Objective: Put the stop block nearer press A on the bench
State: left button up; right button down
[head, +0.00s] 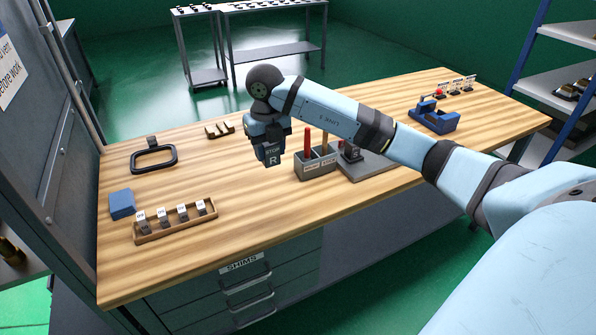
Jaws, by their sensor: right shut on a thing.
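My right gripper (268,138) is shut on a dark grey stop block (271,155) marked "STOP R". It holds the block upright over the middle of the wooden bench (225,210), left of the grey tool holder. I cannot tell whether the block's underside touches the bench. A black device on a grey base (372,167) stands right of the holder, partly behind my arm. A blue fixture (435,117) stands farther right. No press A label is readable. My left gripper is out of view.
A grey holder (316,165) with red and wooden handles stands close right of the block. The front middle is clear.

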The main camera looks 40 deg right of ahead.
notch_tip(320, 180, down, 19)
jog(key=shift+p, duration=0.5)
jog(key=shift+f, duration=0.1)
jog(key=c, duration=0.7)
grip_release()
jog(key=shift+f, duration=0.1)
jog(key=shift+o, duration=0.5)
